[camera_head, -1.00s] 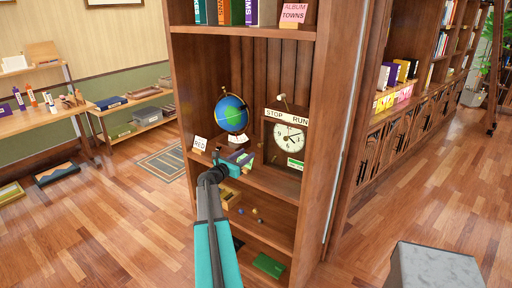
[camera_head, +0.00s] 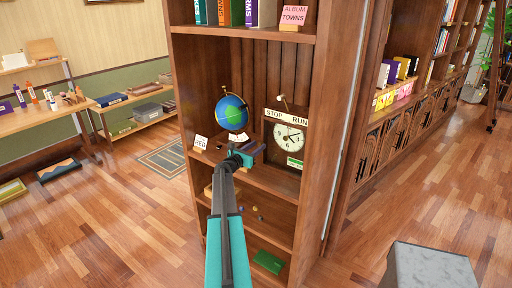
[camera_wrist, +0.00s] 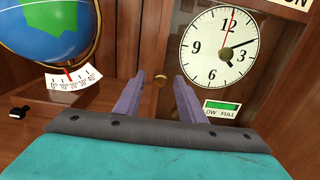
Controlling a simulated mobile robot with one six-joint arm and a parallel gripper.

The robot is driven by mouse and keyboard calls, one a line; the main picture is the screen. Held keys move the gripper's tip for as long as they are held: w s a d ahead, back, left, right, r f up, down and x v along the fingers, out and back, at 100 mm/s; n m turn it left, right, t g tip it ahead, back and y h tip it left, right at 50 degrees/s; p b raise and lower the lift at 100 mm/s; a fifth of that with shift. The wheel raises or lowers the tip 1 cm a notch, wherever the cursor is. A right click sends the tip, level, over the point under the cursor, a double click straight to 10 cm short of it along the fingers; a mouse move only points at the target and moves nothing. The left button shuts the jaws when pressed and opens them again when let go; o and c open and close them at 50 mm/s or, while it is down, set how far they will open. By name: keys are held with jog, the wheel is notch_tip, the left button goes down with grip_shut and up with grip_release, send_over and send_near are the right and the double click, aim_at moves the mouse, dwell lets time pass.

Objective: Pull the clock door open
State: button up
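The clock (camera_head: 289,139) stands on the middle shelf of the bookcase, its white face (camera_wrist: 220,47) large in the wrist view. Its dark wooden door (camera_wrist: 172,30) looks shut. A small round brass knob (camera_wrist: 160,80) sits near the door's left edge, left of and below the face. My gripper (camera_wrist: 158,90) is open. Its two purple fingers point toward the clock, with the knob appearing between their tips. I cannot tell how far the tips are from the knob. In the head view my gripper (camera_head: 254,150) is in front of the clock's lower left.
A globe (camera_head: 231,113) stands left of the clock, with a scale card (camera_wrist: 73,78) below it in the wrist view. A STOP RUN sign (camera_head: 287,117) tops the clock. A green LOW FULL gauge (camera_wrist: 221,108) is below the face.

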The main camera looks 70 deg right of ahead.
grip_shut()
jog(key=shift+a, duration=0.15)
jog(key=shift+w, duration=0.1)
